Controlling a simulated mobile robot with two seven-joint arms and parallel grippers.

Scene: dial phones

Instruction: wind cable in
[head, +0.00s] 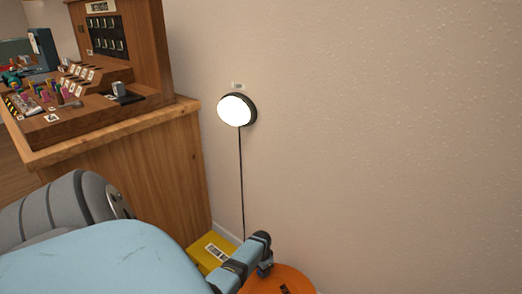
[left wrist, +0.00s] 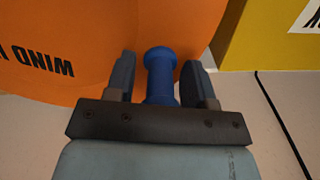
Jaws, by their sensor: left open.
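An orange round reel (head: 292,276), partly cut off, shows at the bottom of the head view. The left wrist view shows its orange side (left wrist: 60,30) with the black letters "WIND". A blue knobbed handle (left wrist: 160,75) stands out from the reel. My left gripper (left wrist: 157,70) is open, with one finger on each side of the handle; I cannot tell whether they touch it. In the head view my left gripper (head: 264,268) is over the reel. A thin dark cable (head: 241,180) hangs from a lit round wall lamp (head: 235,110). My right gripper is out of view.
A yellow box (head: 206,253) stands beside the reel at the wall's foot; it also shows in the left wrist view (left wrist: 245,45). A dark line (left wrist: 283,125) crosses the floor there. A wooden desk (head: 135,160) with a switch panel (head: 107,35) fills the left.

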